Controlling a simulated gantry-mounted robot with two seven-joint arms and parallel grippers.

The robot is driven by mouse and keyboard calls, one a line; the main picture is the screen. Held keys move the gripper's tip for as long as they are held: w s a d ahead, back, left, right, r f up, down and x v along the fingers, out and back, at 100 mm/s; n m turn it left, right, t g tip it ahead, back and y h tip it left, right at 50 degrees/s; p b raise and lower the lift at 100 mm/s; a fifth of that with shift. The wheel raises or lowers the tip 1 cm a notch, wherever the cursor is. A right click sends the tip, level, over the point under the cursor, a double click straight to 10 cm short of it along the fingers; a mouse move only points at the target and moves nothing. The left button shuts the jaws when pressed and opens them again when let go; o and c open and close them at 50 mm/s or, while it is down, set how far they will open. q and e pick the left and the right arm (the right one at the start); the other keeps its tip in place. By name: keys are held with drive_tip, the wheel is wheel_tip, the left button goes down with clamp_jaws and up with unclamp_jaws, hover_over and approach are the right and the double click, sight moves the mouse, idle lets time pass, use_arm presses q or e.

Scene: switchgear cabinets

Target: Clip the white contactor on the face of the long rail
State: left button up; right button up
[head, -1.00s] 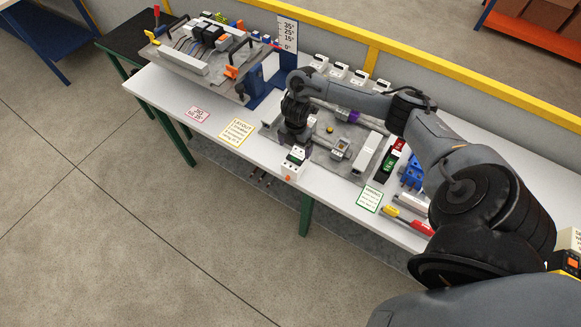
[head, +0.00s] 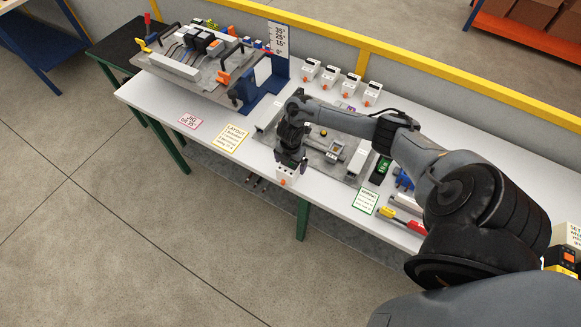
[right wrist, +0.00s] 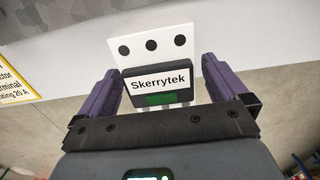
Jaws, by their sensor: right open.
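A white contactor (head: 287,173) with a small orange mark stands at the front edge of the white table. A grey mounting plate (head: 270,126) lies behind, partly hidden by my arm; I cannot single out the long rail. My left gripper is not in view.
Several white devices (head: 330,75) stand in a row at the table's back. A tilted panel (head: 180,68) with wired parts and black handles stands at the left. Label cards (head: 230,138) lie along the front.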

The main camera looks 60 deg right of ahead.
drive_tip(key=c, duration=1.5)
drive_tip(key=shift+r, duration=0.1)
